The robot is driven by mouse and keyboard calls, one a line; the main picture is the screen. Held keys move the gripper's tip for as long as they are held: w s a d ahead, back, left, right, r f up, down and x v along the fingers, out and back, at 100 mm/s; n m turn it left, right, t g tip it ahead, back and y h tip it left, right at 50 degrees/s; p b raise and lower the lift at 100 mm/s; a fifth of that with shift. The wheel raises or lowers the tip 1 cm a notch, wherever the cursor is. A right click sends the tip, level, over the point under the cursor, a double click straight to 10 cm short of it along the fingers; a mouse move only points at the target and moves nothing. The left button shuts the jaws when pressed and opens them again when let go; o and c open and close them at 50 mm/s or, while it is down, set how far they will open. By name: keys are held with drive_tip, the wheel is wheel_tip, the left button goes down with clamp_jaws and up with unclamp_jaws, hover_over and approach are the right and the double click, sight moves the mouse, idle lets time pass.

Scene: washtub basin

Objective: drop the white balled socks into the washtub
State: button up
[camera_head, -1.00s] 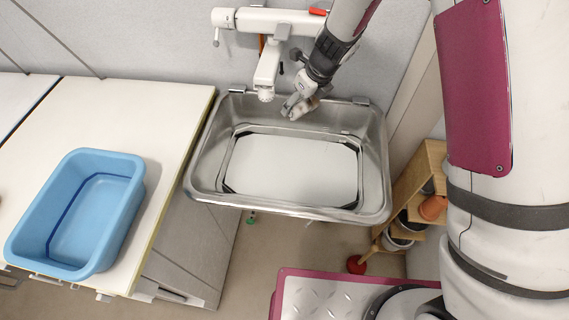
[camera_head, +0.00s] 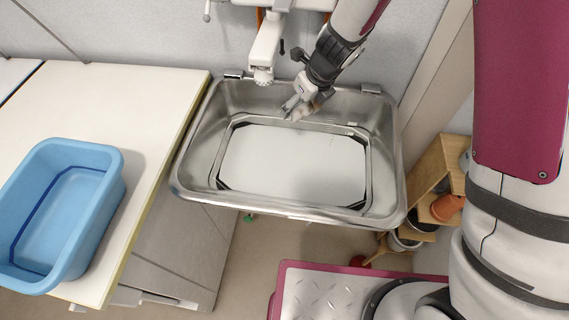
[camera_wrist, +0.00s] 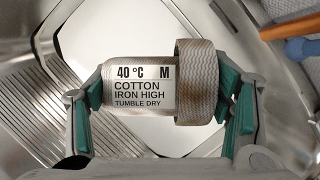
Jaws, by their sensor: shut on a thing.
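A pale, rounded bundle (camera_wrist: 140,90) with a printed laundry label and a woven grey-brown band (camera_wrist: 195,82) at its right end is between the green-padded fingers of my gripper (camera_wrist: 165,95). I take it for the balled socks. In the head view my gripper (camera_head: 300,106) hangs over the back part of a steel basin (camera_head: 187,170), and the bundle there is small and mostly hidden by the fingers. A pale flat panel (camera_head: 290,165) covers the middle of the basin floor. A light blue plastic tub (camera_head: 108,190) stands on the counter to the left; its visible inside looks empty.
A white tap (camera_head: 264,50) hangs over the basin's back edge, just left of my gripper. The white counter (camera_head: 130,100) lies left of the basin. A wooden shelf (camera_head: 450,180) with pots stands at the right. An orange and a blue-grey part show in the wrist view (camera_wrist: 290,28).

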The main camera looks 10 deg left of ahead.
drive_tip(key=o, duration=1.2)
drive_tip(key=v, duration=1.2)
drive_tip(key=shift+a, duration=0.1)
drive_tip(key=shift+s, duration=0.1)
